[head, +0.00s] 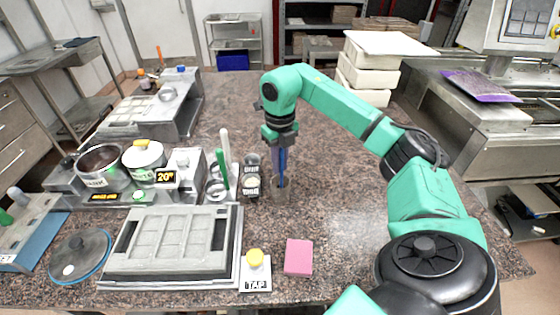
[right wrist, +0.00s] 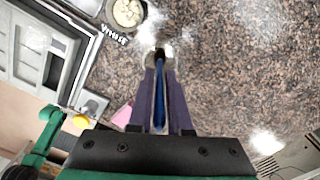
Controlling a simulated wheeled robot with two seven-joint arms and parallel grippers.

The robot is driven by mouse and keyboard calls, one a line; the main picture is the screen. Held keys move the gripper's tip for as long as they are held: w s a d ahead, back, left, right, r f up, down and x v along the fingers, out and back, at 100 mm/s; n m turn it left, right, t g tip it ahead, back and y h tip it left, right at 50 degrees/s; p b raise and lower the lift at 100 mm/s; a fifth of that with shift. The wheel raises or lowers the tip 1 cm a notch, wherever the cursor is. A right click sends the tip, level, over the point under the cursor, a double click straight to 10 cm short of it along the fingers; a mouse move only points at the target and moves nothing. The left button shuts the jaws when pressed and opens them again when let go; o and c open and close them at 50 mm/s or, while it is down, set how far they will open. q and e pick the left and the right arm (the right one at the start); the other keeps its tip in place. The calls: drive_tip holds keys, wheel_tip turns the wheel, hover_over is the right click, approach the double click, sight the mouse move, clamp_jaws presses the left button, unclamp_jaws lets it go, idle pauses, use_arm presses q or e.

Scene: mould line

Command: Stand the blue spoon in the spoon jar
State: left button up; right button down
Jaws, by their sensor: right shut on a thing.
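The blue spoon (head: 282,167) is upright, and my right gripper (head: 279,158) is shut on it. In the right wrist view the spoon (right wrist: 160,103) runs between the two dark purple fingers of the gripper (right wrist: 160,85). The spoon jar (head: 281,190) is a small, see-through vessel on the counter directly below the gripper. The spoon's lower end overlaps the jar's mouth in the head view; how deep it reaches is hard to tell. In the right wrist view the jar (right wrist: 157,57) is mostly hidden behind the fingers. My left gripper is not in view.
A dark labelled jar (head: 251,182) stands close to the left of the spoon jar. A green-handled tool (head: 221,168) stands further left. A grey mould tray (head: 172,245), a yellow TAP button (head: 255,257) and a pink block (head: 298,257) lie nearer. The counter right of the jar is clear.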

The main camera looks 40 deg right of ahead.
drive_tip(key=c, duration=0.8)
unclamp_jaws()
drive_tip(key=shift+o, duration=0.2)
wheel_tip(320, 180, up, 15)
drive_tip(key=p, duration=0.4)
drive_tip(key=shift+s+f+p, duration=0.1)
drive_tip(key=shift+p, duration=0.25)
drive_tip(key=shift+f, duration=0.15)
